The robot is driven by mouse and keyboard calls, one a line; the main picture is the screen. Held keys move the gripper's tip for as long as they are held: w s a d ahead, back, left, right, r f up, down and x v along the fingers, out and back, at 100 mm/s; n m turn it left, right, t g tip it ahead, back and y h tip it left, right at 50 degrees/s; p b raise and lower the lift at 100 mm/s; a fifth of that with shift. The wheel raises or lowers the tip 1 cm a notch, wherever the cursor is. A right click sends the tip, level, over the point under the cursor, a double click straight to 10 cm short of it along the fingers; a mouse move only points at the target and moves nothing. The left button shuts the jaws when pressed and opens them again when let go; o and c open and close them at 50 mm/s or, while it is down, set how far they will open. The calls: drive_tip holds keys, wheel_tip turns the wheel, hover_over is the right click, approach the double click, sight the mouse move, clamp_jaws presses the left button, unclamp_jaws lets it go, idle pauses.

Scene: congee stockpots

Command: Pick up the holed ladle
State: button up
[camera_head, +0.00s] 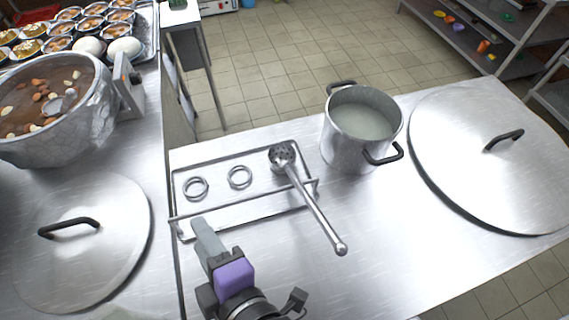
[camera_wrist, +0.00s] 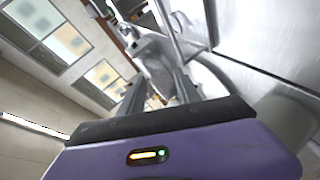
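The holed ladle (camera_head: 316,210) is metal, with a round perforated head at the back right of a shallow metal tray (camera_head: 215,213). Its long handle slants over the tray's front rail towards the front right and ends in a round knob above the counter. My gripper (camera_head: 204,228), with a purple body, is at the tray's front left, left of the ladle and apart from it. In the wrist view its two grey fingers (camera_wrist: 158,88) stand apart with no ladle clearly held between them. I cannot surely pick out the ladle in that tilted view.
Two metal rings (camera_head: 240,177) lie in the tray. A pot of pale liquid (camera_head: 345,150) stands behind right of the ladle. A large lid (camera_head: 455,150) lies far right, another lid (camera_head: 110,235) left. A soup pot (camera_head: 85,135) stands back left.

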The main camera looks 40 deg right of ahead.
drive_tip(key=s+d+r+g+h, duration=0.2)
drive_tip(key=s+d+r+h, duration=0.15)
drive_tip(key=d+h, duration=0.3)
drive_tip(key=m+g+h, duration=0.1)
drive_tip(key=g+h, duration=0.2)
drive_tip(key=g, duration=0.1)
approach(312, 207)
drive_tip(key=w+d+f, duration=0.2)
drive_tip(key=shift+g, duration=0.3)
drive_tip(key=shift+b+x, duration=1.35)
drive_tip(key=shift+x, duration=2.45)
drive_tip(key=shift+d, duration=0.1)
drive_tip(key=shift+s, duration=0.1)
clamp_jaws()
